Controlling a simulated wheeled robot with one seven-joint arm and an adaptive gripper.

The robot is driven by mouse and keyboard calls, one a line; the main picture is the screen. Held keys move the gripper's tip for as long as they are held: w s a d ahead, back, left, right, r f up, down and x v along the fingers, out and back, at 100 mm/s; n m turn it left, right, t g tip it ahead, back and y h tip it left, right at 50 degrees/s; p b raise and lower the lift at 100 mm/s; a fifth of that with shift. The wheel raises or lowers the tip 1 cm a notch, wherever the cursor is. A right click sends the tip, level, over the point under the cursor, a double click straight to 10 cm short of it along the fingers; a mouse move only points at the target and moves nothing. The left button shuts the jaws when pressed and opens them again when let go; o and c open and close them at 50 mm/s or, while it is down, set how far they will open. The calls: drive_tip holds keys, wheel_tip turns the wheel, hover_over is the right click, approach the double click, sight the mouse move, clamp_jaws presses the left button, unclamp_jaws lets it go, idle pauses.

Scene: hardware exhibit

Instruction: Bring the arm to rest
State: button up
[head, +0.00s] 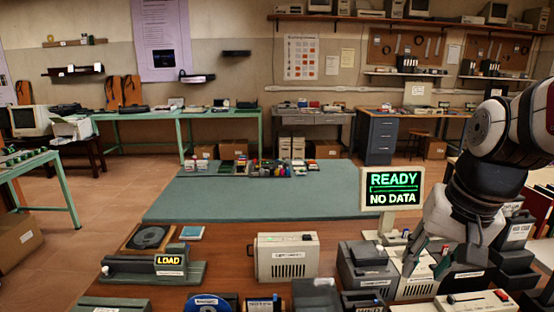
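My arm comes in from the right edge, with white and black links. My gripper (426,268) points down over the crowded right part of the brown table. Its fingers look spread apart, with nothing visible between them. It is above or in front of a light boxy device (416,287); I cannot tell whether it touches it.
A screen reading "READY NO DATA" (391,191) stands just left of the gripper. A beige case (286,257), a dark grey box (366,268) and a "LOAD" unit (169,262) stand on the brown table (228,262). The green mat (250,200) behind has free room.

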drive_tip(key=s+a+r+n+t, duration=0.2)
drive_tip(key=s+a+n, duration=0.2)
drive_tip(key=s, duration=0.7)
drive_tip(key=shift+s+a+h, duration=0.25)
drive_tip(key=shift+a+h, duration=0.05)
drive_tip(key=shift+a, duration=0.05)
drive_tip(key=shift+d, duration=0.1)
idle(0.4)
